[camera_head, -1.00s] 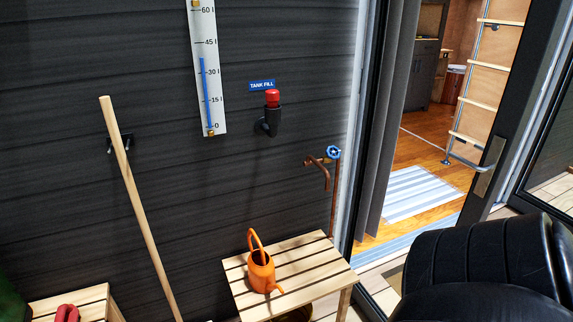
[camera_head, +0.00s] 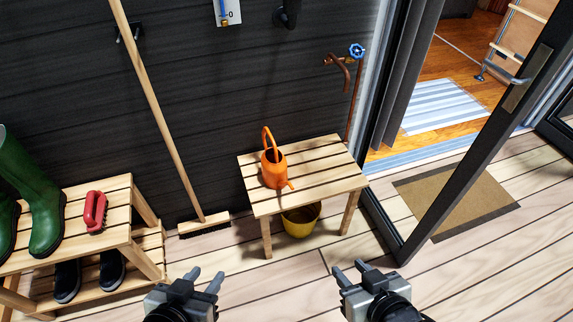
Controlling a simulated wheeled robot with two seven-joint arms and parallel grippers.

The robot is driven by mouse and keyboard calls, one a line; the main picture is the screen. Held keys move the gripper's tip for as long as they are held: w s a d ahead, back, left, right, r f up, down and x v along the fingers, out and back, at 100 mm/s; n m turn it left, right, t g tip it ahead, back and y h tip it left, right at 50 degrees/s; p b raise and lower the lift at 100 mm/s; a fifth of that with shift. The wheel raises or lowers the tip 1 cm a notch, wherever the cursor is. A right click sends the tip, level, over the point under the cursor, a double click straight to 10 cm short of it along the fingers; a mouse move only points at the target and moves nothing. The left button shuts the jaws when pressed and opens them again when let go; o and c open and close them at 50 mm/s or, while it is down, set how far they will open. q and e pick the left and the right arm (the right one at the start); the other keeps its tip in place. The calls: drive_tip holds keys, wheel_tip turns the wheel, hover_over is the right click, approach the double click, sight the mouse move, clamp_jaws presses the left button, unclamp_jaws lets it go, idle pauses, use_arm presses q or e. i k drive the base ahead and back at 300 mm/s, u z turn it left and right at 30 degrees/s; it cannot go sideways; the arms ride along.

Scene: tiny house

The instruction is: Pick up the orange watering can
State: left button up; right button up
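The orange watering can (camera_head: 273,172) stands upright on the slatted wooden bench (camera_head: 318,183) by the dark wall. Its handle loops up at the top and its spout points toward the lower right. My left gripper (camera_head: 206,275) is open and empty, low in the picture and left of the bench. My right gripper (camera_head: 350,270) is open and empty, low in the picture in front of the bench. Both are well apart from the can.
A yellow bucket (camera_head: 301,222) sits under the bench. A broom (camera_head: 160,110) leans on the wall. At left, a wooden rack (camera_head: 143,212) holds green boots (camera_head: 45,205) and a red brush (camera_head: 95,210). A copper tap (camera_head: 343,68) juts above the bench. An open door (camera_head: 470,140) stands right.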

sight(277, 165)
drive_tip(key=u, duration=0.55)
drive_tip(key=i, duration=1.15)
drive_tip(key=u, duration=0.05)
